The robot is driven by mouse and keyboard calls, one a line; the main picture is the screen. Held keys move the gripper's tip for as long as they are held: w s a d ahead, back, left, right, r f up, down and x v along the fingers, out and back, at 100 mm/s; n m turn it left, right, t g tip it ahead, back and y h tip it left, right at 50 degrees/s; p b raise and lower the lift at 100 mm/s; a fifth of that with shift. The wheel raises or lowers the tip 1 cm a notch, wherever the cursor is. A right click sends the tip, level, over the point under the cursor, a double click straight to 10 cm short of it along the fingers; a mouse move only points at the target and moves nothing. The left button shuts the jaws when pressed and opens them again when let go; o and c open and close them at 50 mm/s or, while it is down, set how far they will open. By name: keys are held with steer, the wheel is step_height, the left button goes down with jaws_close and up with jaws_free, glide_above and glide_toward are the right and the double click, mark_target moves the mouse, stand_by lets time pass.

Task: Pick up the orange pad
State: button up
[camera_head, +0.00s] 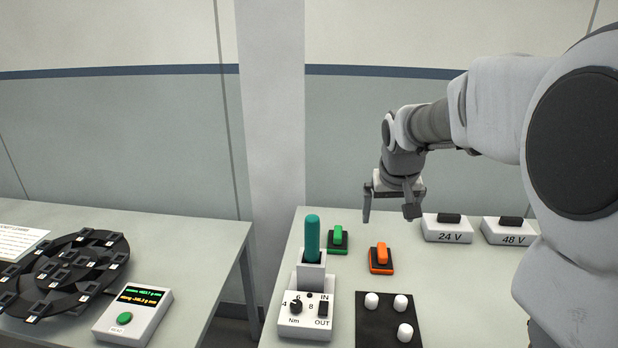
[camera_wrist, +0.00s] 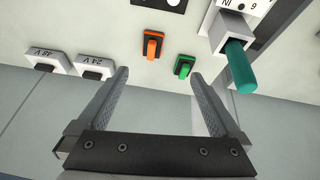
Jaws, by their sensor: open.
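The orange pad (camera_head: 381,257) is a small orange block with a raised grip on a dark base, lying on the right table. It also shows in the wrist view (camera_wrist: 152,45), above the space between the fingers. My gripper (camera_head: 390,212) is open and empty, held in the air above the far part of the table. In the wrist view my gripper (camera_wrist: 158,75) has its two fingers spread wide, with the orange pad beyond their tips and not touched. A similar green pad (camera_head: 338,238) lies to the left of the orange pad and also shows in the wrist view (camera_wrist: 184,66).
A teal-handled tool (camera_head: 312,238) stands upright in a white Nm box (camera_head: 306,316) left of the pads. White 24 V (camera_head: 447,232) and 48 V (camera_head: 509,233) boxes lie right. A black plate (camera_head: 372,336) with white knobs is in front. The left table (camera_head: 190,232) holds a black carousel.

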glide_toward(383, 249)
steer(key=shift+m+y, duration=0.3)
steer(key=shift+m, duration=0.1)
steer(key=b+x, duration=0.1)
steer(key=x, duration=0.3)
steer(key=shift+w+d+f, duration=0.2)
steer(key=shift+f, duration=0.15)
steer(key=shift+x, duration=2.95)
steer(key=shift+s, duration=0.1)
steer(key=c, duration=1.2)
steer(key=shift+r, duration=0.2)
steer(key=r, duration=0.4)
steer(key=shift+d+r, duration=0.15)
steer(key=shift+d, duration=0.1)
steer(key=d+r, duration=0.2)
steer(key=d, duration=0.1)
steer(key=w+d+r, duration=0.1)
steer(key=d+r, duration=0.1)
steer(key=d, duration=0.2)
steer(key=w+d+r+p, duration=0.1)
steer(key=d+r, duration=0.1)
steer(key=d, duration=0.2)
steer(key=shift+w+r, duration=0.2)
